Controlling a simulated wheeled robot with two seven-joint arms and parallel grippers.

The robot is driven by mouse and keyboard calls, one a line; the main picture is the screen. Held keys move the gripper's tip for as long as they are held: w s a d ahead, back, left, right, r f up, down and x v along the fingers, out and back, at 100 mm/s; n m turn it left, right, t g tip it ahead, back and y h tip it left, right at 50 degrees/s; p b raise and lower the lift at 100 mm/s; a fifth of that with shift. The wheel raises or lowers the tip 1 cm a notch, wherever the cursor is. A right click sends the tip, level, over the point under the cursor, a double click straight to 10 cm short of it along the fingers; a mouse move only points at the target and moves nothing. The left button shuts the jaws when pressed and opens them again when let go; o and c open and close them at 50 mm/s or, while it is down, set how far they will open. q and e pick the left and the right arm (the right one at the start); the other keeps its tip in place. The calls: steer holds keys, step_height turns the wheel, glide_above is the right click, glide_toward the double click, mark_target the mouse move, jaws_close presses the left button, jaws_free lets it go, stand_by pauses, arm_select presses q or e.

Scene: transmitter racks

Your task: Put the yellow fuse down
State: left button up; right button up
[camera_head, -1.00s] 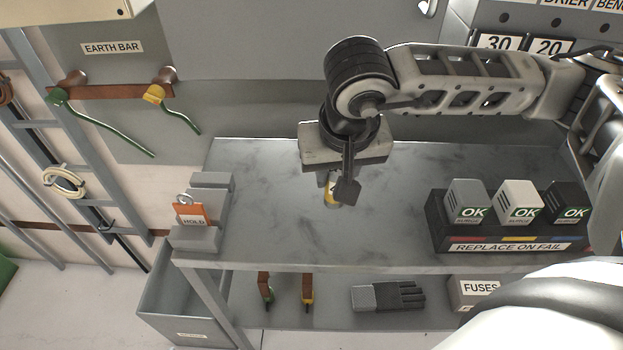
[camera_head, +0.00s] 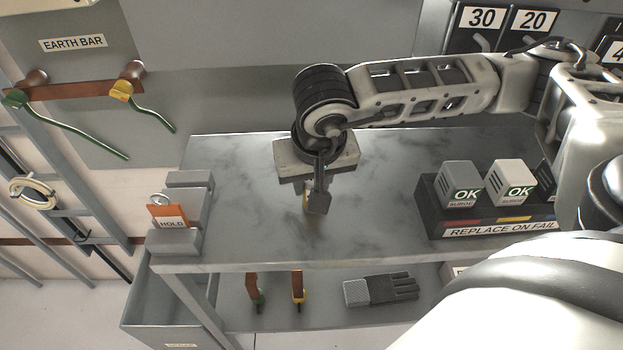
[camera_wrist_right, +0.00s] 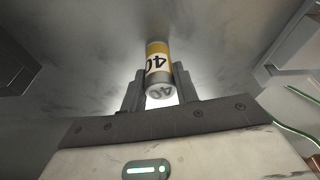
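The yellow fuse (camera_wrist_right: 158,62) is a small cylinder with a yellow band, a white label reading 40 and a metal end cap. In the right wrist view it sits between the two fingers of my right gripper (camera_wrist_right: 160,95), which are shut on it. In the head view my right gripper (camera_head: 316,200) points down over the middle of the grey metal bench top (camera_head: 255,235). Only a sliver of the fuse (camera_head: 306,202) shows there beside the finger. Whether its lower end touches the bench is unclear. My left gripper is not in view.
A grey block with an orange HOLD tag (camera_head: 170,216) stands at the bench's left end. A REPLACE ON FAIL rack (camera_head: 490,229) with OK blocks stands at the right. A glove (camera_head: 380,289) lies on the lower shelf. The bench around the gripper is clear.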

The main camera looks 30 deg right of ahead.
steer(key=o, duration=0.4)
steer(key=shift+r, duration=0.15)
steer(key=shift+r+p, duration=0.3)
steer(key=shift+p, duration=0.05)
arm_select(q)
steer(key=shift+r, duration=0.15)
arm_select(e)
steer(key=v, duration=1.1)
steer(key=shift+s+a+r, duration=0.1)
steer(key=shift+a+r, duration=0.05)
steer(key=shift+r, duration=0.05)
